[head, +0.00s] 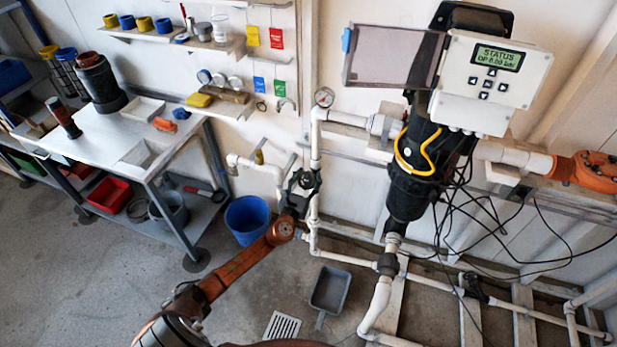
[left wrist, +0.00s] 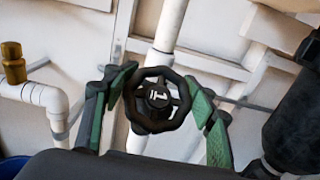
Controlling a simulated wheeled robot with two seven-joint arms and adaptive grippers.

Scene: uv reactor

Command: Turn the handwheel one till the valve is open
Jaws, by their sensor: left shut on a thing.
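Handwheel one (left wrist: 157,99) is a black lobed wheel with a white 1 mark on its hub, in front of a white vertical pipe in the left wrist view. My left gripper (left wrist: 160,100) has its green-padded fingers on both sides of the wheel's rim and is shut on it. In the head view, my left gripper (head: 303,183) reaches the wheel on the white pipework near the picture's middle, and gripper and wheel are hard to tell apart there. The valve behind the wheel is mostly hidden. My right gripper is not in view.
A black reactor (head: 414,165) with a control box (head: 490,80) stands to the right; the display reads DP 0.00 bar. Loose black cables hang beside it. A blue bucket (head: 248,220) and a grey dustpan (head: 330,290) are on the floor. A workbench (head: 105,130) stands left.

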